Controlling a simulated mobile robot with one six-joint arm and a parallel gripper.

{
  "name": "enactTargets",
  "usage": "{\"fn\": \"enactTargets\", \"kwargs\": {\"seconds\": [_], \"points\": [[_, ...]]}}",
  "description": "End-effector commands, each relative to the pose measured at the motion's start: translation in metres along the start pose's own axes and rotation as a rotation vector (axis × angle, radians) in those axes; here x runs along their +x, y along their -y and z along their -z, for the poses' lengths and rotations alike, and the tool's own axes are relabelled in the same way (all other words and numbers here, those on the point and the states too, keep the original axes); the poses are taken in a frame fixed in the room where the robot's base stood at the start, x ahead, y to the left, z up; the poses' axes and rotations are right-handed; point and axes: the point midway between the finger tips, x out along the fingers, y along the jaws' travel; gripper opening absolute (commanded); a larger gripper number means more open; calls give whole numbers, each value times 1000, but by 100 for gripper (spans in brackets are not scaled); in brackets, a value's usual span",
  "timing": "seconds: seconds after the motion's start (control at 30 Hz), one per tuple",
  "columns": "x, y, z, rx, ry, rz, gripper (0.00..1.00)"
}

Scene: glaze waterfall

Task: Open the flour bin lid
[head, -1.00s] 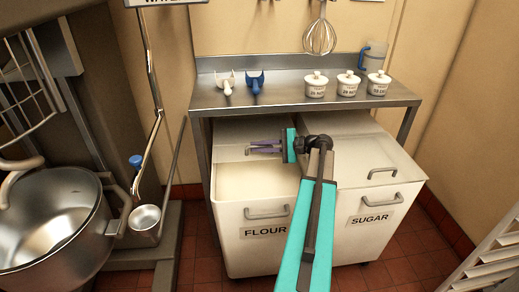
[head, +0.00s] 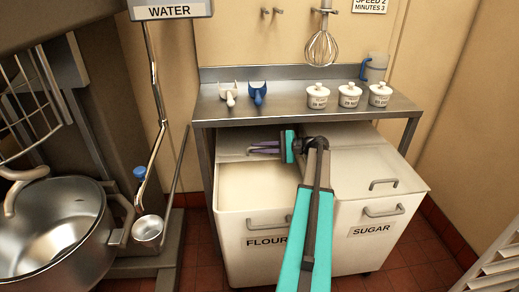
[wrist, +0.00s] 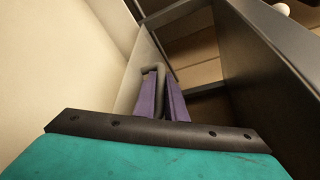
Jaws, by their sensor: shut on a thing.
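The flour bin (head: 232,240) is the white left-hand bin under the steel table, with a FLOUR label on its front. Its lid (head: 236,142) is slid back toward the rear, partly under the table. Pale flour (head: 255,186) shows through the open front part. My gripper (head: 252,149), with purple fingers, is shut on the lid's handle at the lid's front part. In the wrist view, the purple fingers (wrist: 163,97) stand on both sides of the grey handle (wrist: 158,72). My arm hides the right edge of the flour bin.
The sugar bin (head: 372,226) stands at the right with its lid closed. The steel table (head: 285,104) overhangs both bins and holds scoops (head: 257,93) and lidded pots (head: 349,96). A large steel pot (head: 60,235) is at the left.

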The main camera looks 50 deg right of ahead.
Motion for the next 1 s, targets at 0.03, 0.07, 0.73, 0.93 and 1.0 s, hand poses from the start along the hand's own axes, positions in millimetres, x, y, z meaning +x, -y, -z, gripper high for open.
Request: {"fn": "enactTargets", "kwargs": {"seconds": [0.03,0.07,0.73,0.93,1.0], "points": [[0,0,0,0,0,0,0],[0,0,0,0,1,0,16],[-24,0,0,1,-2,1,18],[-54,0,1,1,-3,1,18],[-66,0,1,1,-3,1,18]]}}
